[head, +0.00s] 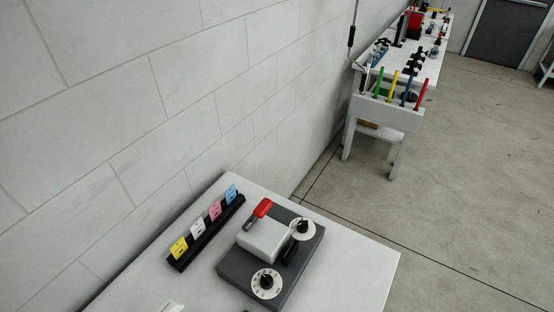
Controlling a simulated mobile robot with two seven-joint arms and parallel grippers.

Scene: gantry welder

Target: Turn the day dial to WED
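A dark grey device (232,271) sits on a white table at the bottom middle. It carries a white block (264,240) with a red-tipped lever (259,211). Two round white dials with black knobs are on it: a front dial (259,288) and a back right dial (303,238). Small dark marks ring the dials, but they are too small to read. I cannot tell which one is the day dial or where its knob points. Neither gripper is in view.
A black rack (187,260) with yellow, white, pink and blue cards stands left of the device. The white table (362,263) is clear on its right. A workbench (381,112) with coloured handles and tools stands farther back along the white wall. Open floor lies right.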

